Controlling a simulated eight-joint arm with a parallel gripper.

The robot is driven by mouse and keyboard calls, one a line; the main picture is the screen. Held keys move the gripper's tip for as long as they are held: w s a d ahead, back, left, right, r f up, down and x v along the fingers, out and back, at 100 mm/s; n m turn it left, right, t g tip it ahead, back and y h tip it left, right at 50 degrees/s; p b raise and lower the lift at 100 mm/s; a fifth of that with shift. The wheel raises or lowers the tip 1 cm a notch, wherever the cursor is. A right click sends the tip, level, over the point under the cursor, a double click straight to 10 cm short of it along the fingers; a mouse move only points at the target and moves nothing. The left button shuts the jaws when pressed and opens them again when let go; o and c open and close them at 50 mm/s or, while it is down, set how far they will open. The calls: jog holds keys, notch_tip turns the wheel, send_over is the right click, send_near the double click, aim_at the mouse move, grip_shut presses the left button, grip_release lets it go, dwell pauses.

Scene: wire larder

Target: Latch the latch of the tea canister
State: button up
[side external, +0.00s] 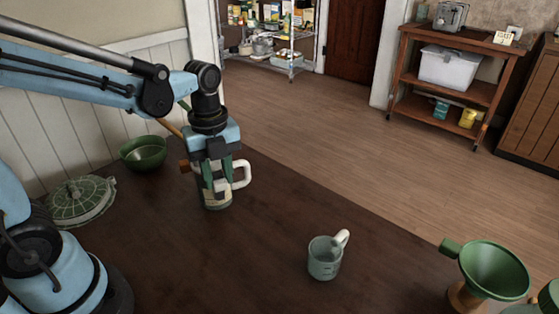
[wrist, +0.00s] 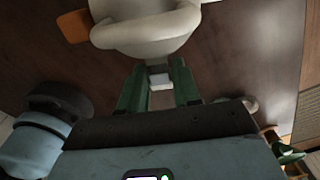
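The canister (side external: 217,201) stands upright on the dark table in the side view, pale with dark patches and a white looped handle (side external: 241,176) on its right. My gripper (side external: 216,180) points down at it, its two green fingers overlapping its upper part. In the wrist view a large cream curved part (wrist: 145,36) fills the top. My gripper (wrist: 159,74) shows there with its fingers apart. A small pale block (wrist: 183,75) and a grey piece lie between or just beyond the fingertips; contact is unclear. I cannot make out the latch or its position; my fingers cover much of the canister.
A green bowl (side external: 144,152) and a patterned green lid-like dish (side external: 80,200) are at the left. A grey-green mug (side external: 324,260) stands to the right front, and a green funnel (side external: 493,270) farther right. The table between canister and mug is clear.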

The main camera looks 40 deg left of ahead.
jog(key=shift+w+a+r, duration=0.1)
jog(key=shift+w+a, duration=0.05)
jog(key=shift+a, duration=0.2)
jog(key=shift+w+a+h, duration=0.15)
jog(key=shift+a+h, duration=0.15)
jog(key=shift+h, duration=0.1)
jog(key=shift+o, duration=0.4)
jog(key=o, duration=0.3)
jog(key=shift+r, duration=0.1)
